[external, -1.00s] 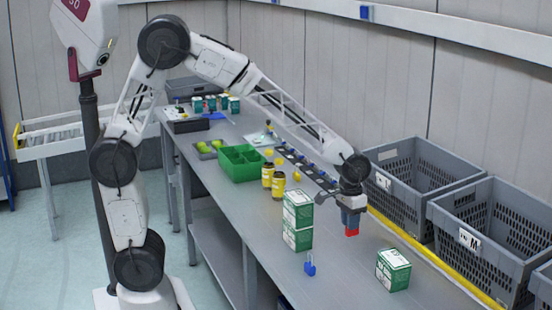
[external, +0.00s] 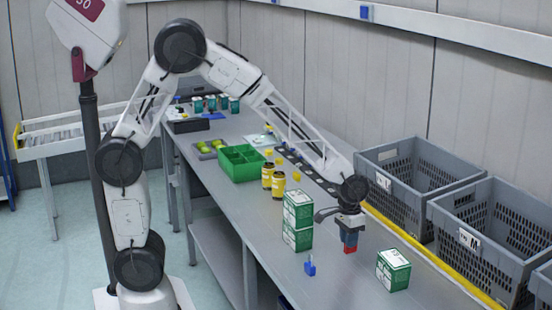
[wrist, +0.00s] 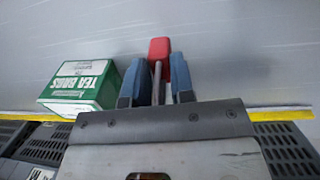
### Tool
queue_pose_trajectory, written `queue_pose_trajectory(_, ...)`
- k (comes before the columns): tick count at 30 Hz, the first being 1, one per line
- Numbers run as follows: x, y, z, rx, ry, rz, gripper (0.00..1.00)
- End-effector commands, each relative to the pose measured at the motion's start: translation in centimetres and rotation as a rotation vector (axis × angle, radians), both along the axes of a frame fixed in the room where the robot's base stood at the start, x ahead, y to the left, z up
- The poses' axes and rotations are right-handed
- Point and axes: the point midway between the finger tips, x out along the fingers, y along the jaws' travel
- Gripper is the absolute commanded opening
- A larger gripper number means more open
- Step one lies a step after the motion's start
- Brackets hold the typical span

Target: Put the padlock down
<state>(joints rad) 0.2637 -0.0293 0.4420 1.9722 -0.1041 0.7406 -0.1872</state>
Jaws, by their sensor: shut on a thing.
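A red padlock (external: 350,249) hangs below my gripper (external: 351,236) in the external view, low over the grey table (external: 340,290). I cannot tell whether it touches the tabletop. In the wrist view the red padlock (wrist: 159,48) shows its body beyond the blue fingertips, with its metal shackle between them. My gripper (wrist: 155,76) is shut on it. A blue padlock (external: 310,267) stands on the table nearer the front edge, apart from my gripper.
A green and white tea box (external: 393,270) stands right of my gripper; a tea box also shows in the wrist view (wrist: 80,86). Two stacked tea boxes (external: 298,220) stand to the left. Grey crates (external: 470,240) line the back beyond a yellow strip. Bare table lies around the held padlock.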

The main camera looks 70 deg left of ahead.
Motion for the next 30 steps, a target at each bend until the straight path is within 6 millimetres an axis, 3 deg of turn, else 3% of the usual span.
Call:
queue_pose_trajectory(10, 0.0, 0.0, -0.2, 0.000, 0.000, 0.000, 0.00)
queue_pose_trajectory(21, 0.0, 0.0, -3.5, 0.000, 0.000, 0.001, 0.00)
queue_pose_trajectory(30, 0.0, 0.0, -3.7, 0.000, -0.001, 0.001, 0.00)
